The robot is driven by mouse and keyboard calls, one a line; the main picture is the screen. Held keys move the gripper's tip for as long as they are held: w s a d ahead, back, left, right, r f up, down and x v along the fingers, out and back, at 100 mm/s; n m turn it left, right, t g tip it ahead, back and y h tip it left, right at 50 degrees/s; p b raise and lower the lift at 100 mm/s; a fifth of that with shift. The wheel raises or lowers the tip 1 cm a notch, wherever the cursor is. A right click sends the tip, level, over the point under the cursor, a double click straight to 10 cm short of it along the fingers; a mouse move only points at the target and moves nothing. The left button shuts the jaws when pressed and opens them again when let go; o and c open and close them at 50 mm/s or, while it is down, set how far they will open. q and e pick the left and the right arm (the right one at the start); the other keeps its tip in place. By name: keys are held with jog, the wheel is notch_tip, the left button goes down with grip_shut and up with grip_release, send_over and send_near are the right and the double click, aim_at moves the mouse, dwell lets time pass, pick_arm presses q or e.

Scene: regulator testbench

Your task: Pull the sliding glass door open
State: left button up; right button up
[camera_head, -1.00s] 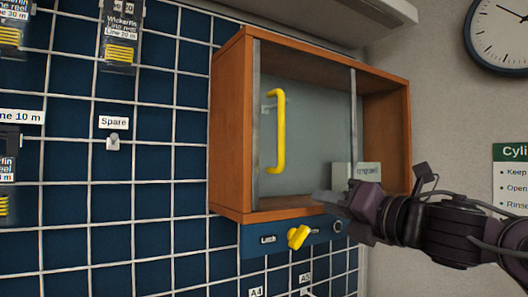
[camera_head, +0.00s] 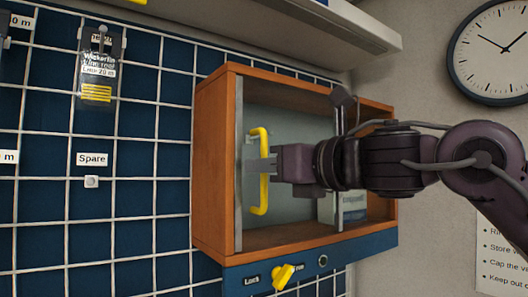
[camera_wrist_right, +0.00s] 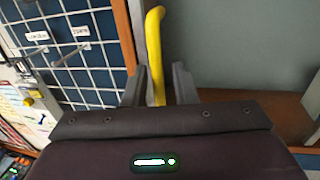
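The wooden cabinet (camera_head: 212,165) hangs on the blue wire-grid wall. Its glass door (camera_head: 290,115) shows between two upright grey strips, and a yellow vertical bar handle (camera_head: 264,200) stands on it near the left strip. My right gripper (camera_head: 262,165) is at the middle of the handle, reaching in from the right. In the right wrist view, the handle (camera_wrist_right: 154,40) runs between the two spread fingers of the gripper (camera_wrist_right: 160,82), with gaps beside it. The fingers look open around it; contact is not clear. My left gripper is not in view.
Below the cabinet is a blue panel (camera_head: 310,262) with a yellow knob (camera_head: 283,277) marked with small labels. A shelf (camera_head: 345,25) juts out above the cabinet. A pale labelled box (camera_head: 352,207) sits low in the cabinet, partly behind my arm.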

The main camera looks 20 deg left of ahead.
jog(key=shift+a, duration=0.45)
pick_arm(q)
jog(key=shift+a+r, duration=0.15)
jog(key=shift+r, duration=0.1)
pick_arm(e)
jog(key=shift+w+d, duration=0.1)
jog(key=shift+c, duration=0.6)
grip_shut()
